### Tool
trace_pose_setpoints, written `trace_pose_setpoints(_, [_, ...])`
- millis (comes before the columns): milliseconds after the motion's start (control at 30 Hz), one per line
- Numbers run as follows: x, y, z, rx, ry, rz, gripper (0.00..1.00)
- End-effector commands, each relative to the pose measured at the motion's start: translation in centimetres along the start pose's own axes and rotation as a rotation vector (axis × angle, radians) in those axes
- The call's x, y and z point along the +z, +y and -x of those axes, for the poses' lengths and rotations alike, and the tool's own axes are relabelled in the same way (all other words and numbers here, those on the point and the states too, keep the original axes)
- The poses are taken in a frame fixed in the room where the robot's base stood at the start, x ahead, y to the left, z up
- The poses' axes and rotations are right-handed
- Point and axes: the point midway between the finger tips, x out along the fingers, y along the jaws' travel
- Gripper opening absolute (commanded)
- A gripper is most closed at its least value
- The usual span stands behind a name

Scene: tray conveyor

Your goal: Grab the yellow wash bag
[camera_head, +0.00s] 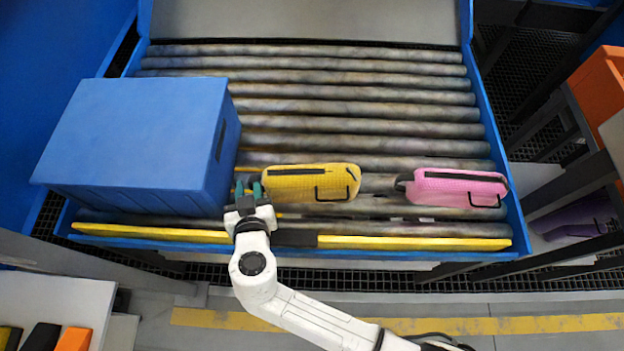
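The yellow wash bag (335,184) lies on the conveyor rollers, near the front edge and about midway across. It has a dark zip line along its top and a dark handle loop on its near side. My gripper (248,189) is just left of the bag's left end, with its two green fingertips apart and pointing away from me. Nothing shows between the fingertips. A small gap seems to lie between the right fingertip and the bag, but I cannot tell the height difference.
A large blue box (125,140) stands on the rollers close to the left of my gripper. A pink wash bag (455,188) lies to the right. A yellow-striped front rail (410,243) edges the conveyor (360,107). The rollers behind the bags are clear.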

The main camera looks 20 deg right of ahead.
Motion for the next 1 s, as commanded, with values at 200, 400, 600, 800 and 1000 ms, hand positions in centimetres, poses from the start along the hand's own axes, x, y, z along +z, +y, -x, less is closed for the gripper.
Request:
trace_pose_setpoints(200, [0.06, 0.01, -1.02, 0.000, -0.001, 0.000, 0.28])
trace_pose_setpoints(400, [0.06, 0.02, -0.99, 0.000, -0.001, 0.000, 0.23])
trace_pose_setpoints(600, [0.06, 0.02, -0.97, 0.000, 0.000, 0.000, 0.04])
trace_pose_setpoints(800, [0.06, 0.02, -0.97, 0.000, 0.000, 0.000, 0.00])
trace_pose_setpoints(1000, [0.05, 0.02, -0.97, 0.000, 0.000, 0.000, 0.00])
